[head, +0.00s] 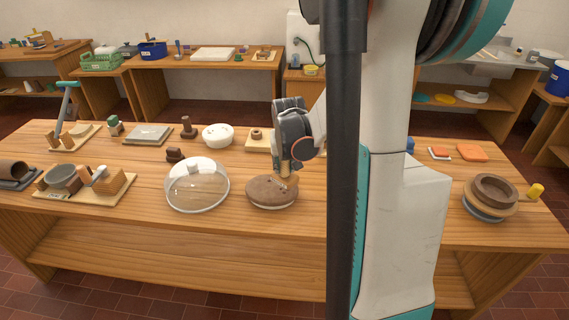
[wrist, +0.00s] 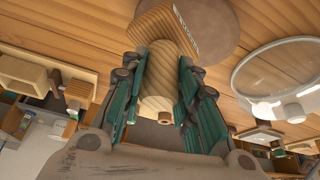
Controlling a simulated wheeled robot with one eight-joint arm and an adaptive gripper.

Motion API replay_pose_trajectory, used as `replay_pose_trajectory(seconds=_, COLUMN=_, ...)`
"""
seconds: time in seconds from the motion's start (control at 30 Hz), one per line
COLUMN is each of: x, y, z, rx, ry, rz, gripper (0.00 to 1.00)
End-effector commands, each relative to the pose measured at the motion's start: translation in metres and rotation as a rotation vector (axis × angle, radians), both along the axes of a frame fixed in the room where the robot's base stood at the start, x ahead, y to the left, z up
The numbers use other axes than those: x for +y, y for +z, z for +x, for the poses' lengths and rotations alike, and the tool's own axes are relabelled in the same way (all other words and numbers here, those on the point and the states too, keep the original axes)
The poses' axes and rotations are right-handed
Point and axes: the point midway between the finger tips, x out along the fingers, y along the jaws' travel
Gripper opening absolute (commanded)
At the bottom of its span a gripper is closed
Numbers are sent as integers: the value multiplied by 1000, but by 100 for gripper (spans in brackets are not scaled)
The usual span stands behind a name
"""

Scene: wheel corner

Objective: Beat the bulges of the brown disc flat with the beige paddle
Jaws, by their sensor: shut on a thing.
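The brown disc (head: 268,192) lies on a pale round base on the wooden table, left of my arm in the head view. Its top is uneven, with small lumps near its right side. My gripper (head: 288,160) is above the disc and points down. It is shut on the beige paddle (head: 284,168), whose lower end is at or just above the disc's top; I cannot tell if they touch. In the wrist view, the paddle's round handle (wrist: 160,80) sits between my green-padded fingers (wrist: 157,100), and its ridged block partly covers the disc (wrist: 215,30).
A clear dome (head: 197,186) stands close left of the disc; it also shows in the wrist view (wrist: 290,68). A tray (head: 110,191) with tools is farther left. A white bowl (head: 218,136) and small stamps stand behind. Stacked round pieces (head: 490,196) are at right.

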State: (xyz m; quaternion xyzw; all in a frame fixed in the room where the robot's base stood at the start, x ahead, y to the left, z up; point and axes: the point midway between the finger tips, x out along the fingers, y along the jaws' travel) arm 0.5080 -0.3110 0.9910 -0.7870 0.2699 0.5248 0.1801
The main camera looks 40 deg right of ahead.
Motion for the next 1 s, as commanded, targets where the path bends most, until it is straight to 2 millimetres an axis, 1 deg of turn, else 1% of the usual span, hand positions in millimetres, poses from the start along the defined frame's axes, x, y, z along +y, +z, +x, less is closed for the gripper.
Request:
replay_pose_trajectory(seconds=0.17, x=0, y=12, z=0, rx=0, ry=0, rz=0, gripper=0)
replay_pose_trajectory(seconds=0.43, x=0, y=10, z=0, rx=0, ry=0, rz=0, gripper=0)
replay_pose_trajectory(seconds=0.57, x=-1, y=-2, z=0, rx=0, ry=0, rz=0, gripper=0)
replay_pose_trajectory(seconds=0.83, x=0, y=-51, z=0, rx=0, ry=0, rz=0, gripper=0)
replay_pose_trajectory(seconds=0.9, x=0, y=-44, z=0, rx=0, ry=0, rz=0, gripper=0)
replay_pose_trajectory(seconds=1.0, x=0, y=-37, z=0, rx=0, ry=0, rz=0, gripper=0)
